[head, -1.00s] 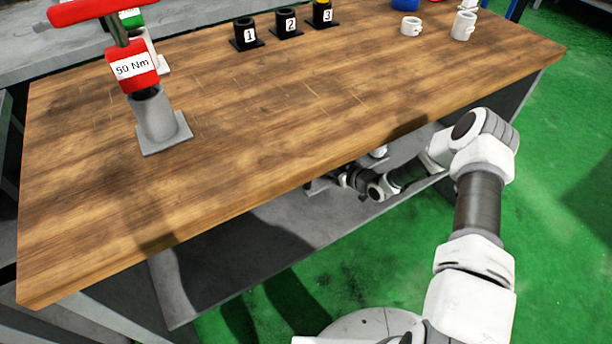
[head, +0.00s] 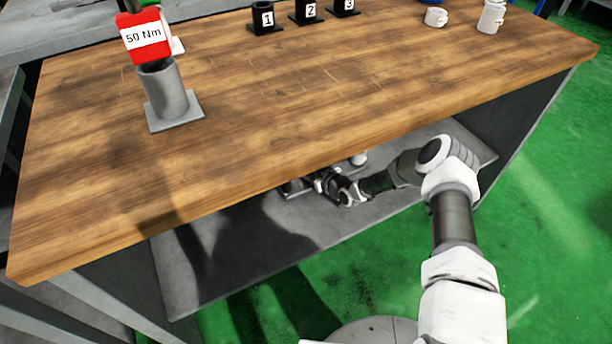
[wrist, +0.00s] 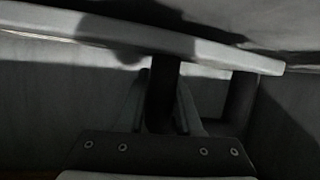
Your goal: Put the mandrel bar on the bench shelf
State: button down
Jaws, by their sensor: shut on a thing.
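My gripper (head: 302,187) is under the front edge of the bench top, just above the grey bench shelf (head: 225,255). In the wrist view its two fingers (wrist: 160,108) are shut on a dark upright piece, which I take to be the mandrel bar (wrist: 163,85). The bar's far end is hidden in the dark. In the head view the bench top and my wrist hide most of the bar, and I cannot tell whether it touches the shelf.
The wooden bench top (head: 330,90) overhangs my arm. On it stand a grey holder (head: 165,95) with a red "50 Nm" tool (head: 144,36), numbered black holders (head: 265,18) and white cups (head: 436,17). The shelf's front left part is bare. Green floor is clear at right.

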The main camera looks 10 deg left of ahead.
jog(key=shift+w+f, duration=0.1)
jog(key=shift+f, duration=0.65)
jog(key=c, duration=0.6)
grip_release()
jog(key=shift+f, duration=0.1)
jog(key=p+v, duration=0.4)
jog(key=v, duration=0.6)
jog(key=shift+s+d, duration=0.2)
jog(key=shift+s, duration=0.1)
jog(key=shift+s+d+r, duration=0.3)
jog(key=shift+s+d, duration=0.15)
jog(key=shift+s, duration=0.05)
